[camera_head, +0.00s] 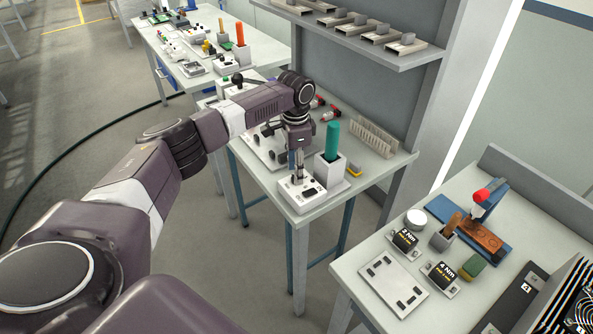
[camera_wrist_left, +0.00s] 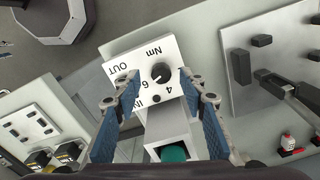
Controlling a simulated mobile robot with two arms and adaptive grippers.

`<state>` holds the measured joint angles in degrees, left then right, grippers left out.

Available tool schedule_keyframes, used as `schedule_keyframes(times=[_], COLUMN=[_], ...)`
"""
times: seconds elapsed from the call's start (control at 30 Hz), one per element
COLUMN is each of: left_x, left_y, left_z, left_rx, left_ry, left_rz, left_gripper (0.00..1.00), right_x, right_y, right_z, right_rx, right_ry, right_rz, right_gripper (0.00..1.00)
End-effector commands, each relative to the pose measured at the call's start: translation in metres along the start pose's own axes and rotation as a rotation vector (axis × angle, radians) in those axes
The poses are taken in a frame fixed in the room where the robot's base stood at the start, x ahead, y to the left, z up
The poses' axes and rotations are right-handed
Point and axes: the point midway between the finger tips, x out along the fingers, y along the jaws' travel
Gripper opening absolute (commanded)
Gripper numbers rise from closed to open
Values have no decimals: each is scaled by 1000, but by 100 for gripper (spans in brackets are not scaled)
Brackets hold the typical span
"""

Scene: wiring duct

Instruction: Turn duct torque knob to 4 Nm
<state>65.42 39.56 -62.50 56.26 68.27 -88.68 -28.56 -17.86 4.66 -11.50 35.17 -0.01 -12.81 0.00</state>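The white torque control box (camera_head: 302,196) sits on the near corner of the middle table. In the left wrist view it is a white block printed Nm, OUT, IN, 6 and 4. Its round black knob (camera_wrist_left: 161,73) is on the top face; I cannot clearly tell where it points. My left gripper (camera_head: 298,174) points down over the box. In the left wrist view its blue fingers (camera_wrist_left: 160,95) are spread apart, with the knob visible between them, slightly beyond the tips. Nothing is held. My right gripper is not in view.
A teal-handled tool (camera_head: 332,141) stands in a white holder (camera_head: 331,170) right beside the box. A ribbed rack (camera_head: 373,138) and red-tipped tools (camera_head: 330,115) lie behind. A shelf (camera_head: 340,29) overhangs the table's back. Another table (camera_head: 355,265) is at right.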

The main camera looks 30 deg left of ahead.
Motion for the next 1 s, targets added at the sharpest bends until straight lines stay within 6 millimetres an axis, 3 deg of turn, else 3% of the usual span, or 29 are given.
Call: schedule_keyframes(times=[0.2, 0.47, 0.8, 1.0], left_x=[19, 21, 20, 20], left_y=[1, 0, 0, 0], left_z=[-1, -1, -1, -1], left_rx=[2, 1, 1, -5], left_ry=[0, 1, 1, 2], left_rz=[1, 0, 0, 0], left_gripper=[39, 39, 2, 0], right_x=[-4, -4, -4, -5], right_y=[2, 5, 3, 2], right_z=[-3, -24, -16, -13], right_rx=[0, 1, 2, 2], right_ry=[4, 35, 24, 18], right_rz=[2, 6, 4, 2], right_gripper=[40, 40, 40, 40])
